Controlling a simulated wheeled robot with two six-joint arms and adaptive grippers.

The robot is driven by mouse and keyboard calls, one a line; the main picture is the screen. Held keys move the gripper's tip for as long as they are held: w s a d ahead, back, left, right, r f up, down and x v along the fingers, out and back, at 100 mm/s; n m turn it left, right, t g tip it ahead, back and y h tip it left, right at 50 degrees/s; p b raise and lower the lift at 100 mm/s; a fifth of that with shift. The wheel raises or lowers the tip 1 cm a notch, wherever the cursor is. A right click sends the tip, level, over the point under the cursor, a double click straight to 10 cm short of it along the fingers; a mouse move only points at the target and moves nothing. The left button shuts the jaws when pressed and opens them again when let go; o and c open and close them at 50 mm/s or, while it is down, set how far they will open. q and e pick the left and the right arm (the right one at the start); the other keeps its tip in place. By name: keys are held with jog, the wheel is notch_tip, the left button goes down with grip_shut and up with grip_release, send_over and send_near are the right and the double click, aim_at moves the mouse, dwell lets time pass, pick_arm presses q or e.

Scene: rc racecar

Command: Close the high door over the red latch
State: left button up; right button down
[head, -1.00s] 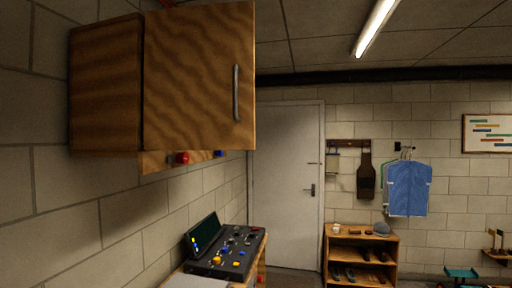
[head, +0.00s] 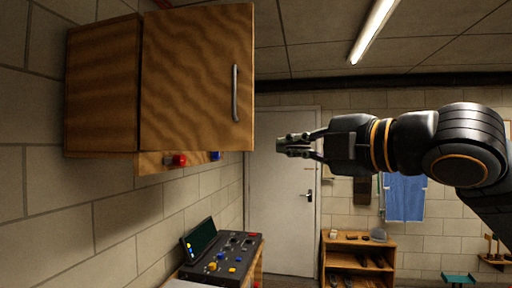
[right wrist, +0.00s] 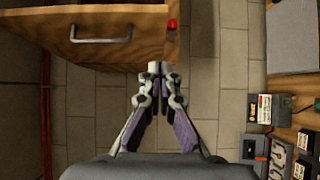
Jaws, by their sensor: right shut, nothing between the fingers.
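The wooden high cabinet (head: 100,90) hangs on the left wall. Its door (head: 195,80) has a vertical metal handle (head: 235,93), and a dark gap shows along the door's left edge. The red latch (head: 179,160) is on a wooden strip below the door. My right gripper (head: 281,146) is shut and empty, to the right of the door's lower right corner and apart from it in the picture. In the right wrist view, the shut fingertips (right wrist: 158,70) are below the red latch (right wrist: 172,24) and right of the door handle (right wrist: 101,39). My left gripper is not in view.
A blue knob (head: 215,155) is beside the red latch. A black control panel (head: 222,257) stands below the cabinet. A white room door (head: 284,210), a wooden shelf (head: 357,240) and a blue garment (head: 405,198) are farther back. Space around the right gripper looks free.

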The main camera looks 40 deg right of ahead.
jog(key=p, duration=0.6)
send_near(244, 145)
jog(key=w+a, duration=0.2)
jog(key=a, duration=0.1)
jog(key=w+d, duration=0.2)
jog(key=w, duration=0.1)
jog(key=shift+w, duration=0.1)
jog(key=shift+w+d, duration=0.25)
jog(key=shift+d, duration=0.1)
